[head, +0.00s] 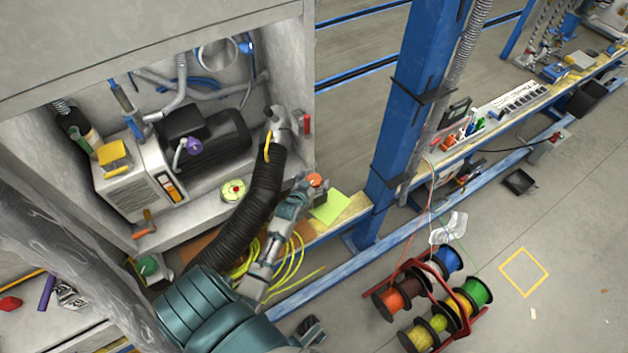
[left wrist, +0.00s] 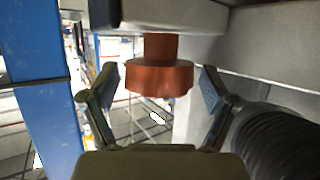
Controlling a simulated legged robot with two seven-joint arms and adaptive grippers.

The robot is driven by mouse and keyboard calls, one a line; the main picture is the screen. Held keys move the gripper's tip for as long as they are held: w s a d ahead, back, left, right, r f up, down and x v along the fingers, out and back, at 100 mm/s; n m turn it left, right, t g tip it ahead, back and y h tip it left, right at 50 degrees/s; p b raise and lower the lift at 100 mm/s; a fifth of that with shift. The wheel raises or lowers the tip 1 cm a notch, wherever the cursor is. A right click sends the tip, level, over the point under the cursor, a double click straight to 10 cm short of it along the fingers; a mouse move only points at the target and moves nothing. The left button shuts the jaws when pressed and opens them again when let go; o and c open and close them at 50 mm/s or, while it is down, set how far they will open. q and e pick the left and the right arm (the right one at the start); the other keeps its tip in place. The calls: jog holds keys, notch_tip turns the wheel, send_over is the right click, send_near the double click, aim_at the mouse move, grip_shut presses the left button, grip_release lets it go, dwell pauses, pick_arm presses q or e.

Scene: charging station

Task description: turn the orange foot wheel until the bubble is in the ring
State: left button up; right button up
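The orange foot wheel (head: 315,180) is at the cabinet's lower right front corner. In the left wrist view the wheel (left wrist: 158,78) sits on a short orange stem under a grey block. My left gripper (head: 303,190) is at the wheel. In the wrist view the open fingers of this gripper (left wrist: 157,88) stand on both sides of the wheel, with a small gap visible on each side. A round yellow-green and white level (head: 233,190) lies on the cabinet floor; its bubble and ring are too small to tell apart. My right gripper is not in view.
A black corrugated hose (head: 250,208) runs close beside my left arm. A dark motor (head: 215,137) stands in the cabinet. A blue post (head: 405,110) rises to the right of the wheel. A rack of cable spools (head: 430,300) stands on the floor. Yellow cable (head: 290,262) lies near my forearm.

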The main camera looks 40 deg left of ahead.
pick_arm(q)
jog(key=c, duration=1)
jog(key=shift+c, duration=0.2)
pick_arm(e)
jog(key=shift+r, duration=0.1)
pick_arm(q)
jog(key=n+y+p, duration=0.1)
jog(key=n+g+y+p, duration=0.1)
jog(key=shift+w+d+r+n+y+p, duration=0.1)
jog(key=shift+w+r+n+y+p, duration=0.1)
jog(key=shift+r+n+y+p, duration=0.2)
jog(key=shift+f+n+g+y, duration=0.15)
jog(key=shift+n+g+y, duration=0.15)
jog(key=shift+y, duration=0.1)
jog(key=shift+s+f+n+g+y+b, duration=0.1)
jog(key=shift+s+n+g+y+b, duration=0.05)
jog(key=shift+n+g+y+b, duration=0.3)
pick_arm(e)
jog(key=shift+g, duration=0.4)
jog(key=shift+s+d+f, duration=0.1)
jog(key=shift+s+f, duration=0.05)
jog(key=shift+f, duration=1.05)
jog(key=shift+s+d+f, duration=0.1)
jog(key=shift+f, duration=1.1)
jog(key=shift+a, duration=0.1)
pick_arm(q)
jog(key=o, duration=1.1)
jog(key=shift+o, duration=0.2)
